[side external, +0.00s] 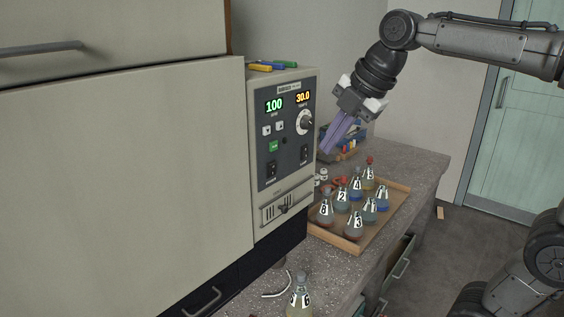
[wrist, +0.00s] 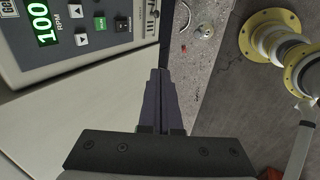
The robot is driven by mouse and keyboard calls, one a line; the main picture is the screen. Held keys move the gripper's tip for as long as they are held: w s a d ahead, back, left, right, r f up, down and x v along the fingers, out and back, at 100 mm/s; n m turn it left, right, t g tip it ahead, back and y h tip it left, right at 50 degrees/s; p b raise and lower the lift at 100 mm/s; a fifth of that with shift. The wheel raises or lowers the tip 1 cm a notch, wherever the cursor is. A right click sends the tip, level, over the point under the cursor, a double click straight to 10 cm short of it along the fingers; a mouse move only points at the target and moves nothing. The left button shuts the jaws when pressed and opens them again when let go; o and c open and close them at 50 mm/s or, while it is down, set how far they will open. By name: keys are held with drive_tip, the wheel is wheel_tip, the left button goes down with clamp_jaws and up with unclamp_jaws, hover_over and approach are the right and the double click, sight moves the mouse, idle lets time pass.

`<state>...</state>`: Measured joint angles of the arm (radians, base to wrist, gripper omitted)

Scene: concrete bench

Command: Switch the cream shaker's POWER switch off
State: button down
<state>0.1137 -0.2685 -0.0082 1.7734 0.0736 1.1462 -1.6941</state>
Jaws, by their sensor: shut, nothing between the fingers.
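The cream shaker (side external: 252,190) stands at the left of the bench with a dark control panel (side external: 286,125) on its front. Its displays are lit: green 100 and orange 30.0. Two small dark rocker switches sit low on the panel, a left one (side external: 271,169) and a right one (side external: 304,154); their labels are too small to read. In the wrist view one switch (wrist: 122,23) shows beside the green button (wrist: 100,23). My gripper (side external: 325,150) is shut and empty, in front of and to the right of the panel, apart from it. Its fingertips (wrist: 159,72) point toward the shaker's front.
A wooden tray (side external: 350,246) with several numbered flasks stands on the bench (side external: 420,170) below my gripper. Another flask (side external: 300,300) stands at the near edge. Markers (side external: 270,66) lie on the shaker. A vent with a latch (side external: 284,207) is below the panel.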

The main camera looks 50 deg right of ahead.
sight(273, 170)
drive_tip(key=w+d+f, duration=0.1)
drive_tip(key=w+d, duration=0.2)
drive_tip(key=w, duration=0.3)
drive_tip(key=shift+w+d+f+g, duration=0.2)
drive_tip(key=shift+w+f+g, duration=0.1)
drive_tip(key=shift+g, duration=0.1)
drive_tip(key=shift+f, duration=0.1)
drive_tip(key=w+f, duration=0.8)
drive_tip(key=shift+f, duration=0.2)
drive_tip(key=shift+w, duration=0.15)
